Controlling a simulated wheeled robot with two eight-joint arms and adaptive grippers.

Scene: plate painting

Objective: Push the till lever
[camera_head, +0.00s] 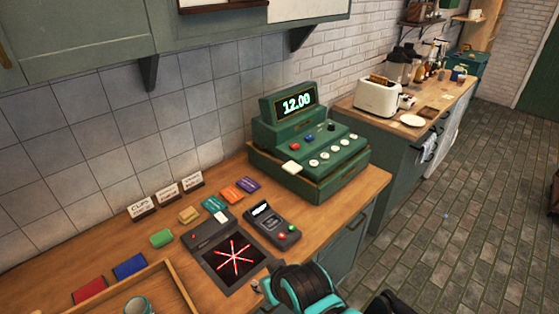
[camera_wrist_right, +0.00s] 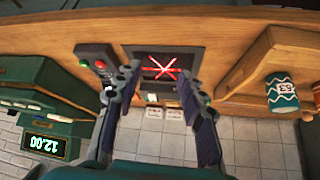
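The green till (camera_head: 310,150) stands on the counter against the wall in the head view, with its display reading 12.00. A small dark knob (camera_head: 331,127) stands up behind its round white buttons; I cannot tell if this is the lever. The till also shows at the left of the right wrist view (camera_wrist_right: 45,95). My right gripper (camera_wrist_right: 158,78) is open and empty over the counter, near the scanner with a red star of light (camera_wrist_right: 163,67). It is apart from the till. In the head view my right arm is at the bottom centre. My left gripper is not in view.
A card terminal (camera_head: 272,224) lies between the scanner (camera_head: 232,258) and the till. A wooden tray (camera_head: 180,288) with a patterned mug (camera_head: 138,305) is at the left. The counter's right front is clear.

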